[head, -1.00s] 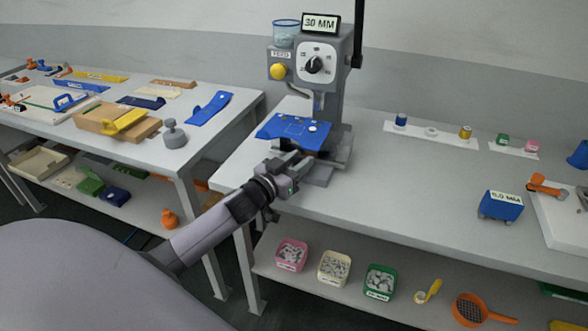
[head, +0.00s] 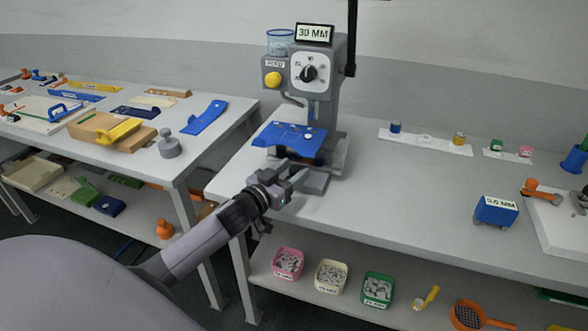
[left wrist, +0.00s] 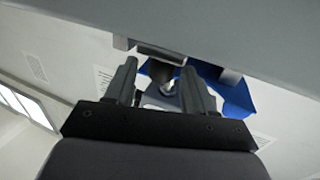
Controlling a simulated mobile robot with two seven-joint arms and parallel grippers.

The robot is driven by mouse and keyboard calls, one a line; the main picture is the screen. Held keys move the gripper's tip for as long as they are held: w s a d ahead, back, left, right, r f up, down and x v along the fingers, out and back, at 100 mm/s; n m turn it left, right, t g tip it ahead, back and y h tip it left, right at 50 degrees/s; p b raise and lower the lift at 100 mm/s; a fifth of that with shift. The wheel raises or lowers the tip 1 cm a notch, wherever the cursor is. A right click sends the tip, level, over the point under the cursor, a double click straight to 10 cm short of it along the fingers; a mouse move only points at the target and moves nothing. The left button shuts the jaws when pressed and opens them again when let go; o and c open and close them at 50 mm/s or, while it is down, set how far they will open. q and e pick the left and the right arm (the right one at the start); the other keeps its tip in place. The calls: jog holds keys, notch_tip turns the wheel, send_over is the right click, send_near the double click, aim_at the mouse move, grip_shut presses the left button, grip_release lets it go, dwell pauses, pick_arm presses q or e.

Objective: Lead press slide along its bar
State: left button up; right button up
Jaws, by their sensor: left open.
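The grey press (head: 322,85) stands on the right-hand table, with a yellow button, a dial and a "30 MM" display. A blue plate (head: 289,136) with small pale pieces on it sits at its front. A dark part (head: 305,157) shows just under the plate; I cannot tell whether it is the slide or its bar. My left gripper (head: 292,172) is open, below and in front of the plate. In the left wrist view its fingers (left wrist: 162,85) stand apart, with a grey knob-like part (left wrist: 168,84) between or behind them; contact is unclear. The blue plate (left wrist: 235,95) shows beyond.
Small spools on white strips (head: 425,139) and a blue labelled box (head: 495,210) stand to the right on the table. Bins of pale pieces (head: 331,275) sit on the shelf below. Another table (head: 75,152) with tools is at left.

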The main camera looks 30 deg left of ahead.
pick_arm(q)
jog(key=shift+s+a, duration=0.15)
jog(key=shift+s, duration=1.3)
jog(key=shift+s+a, duration=0.1)
jog(key=shift+s, duration=1.35)
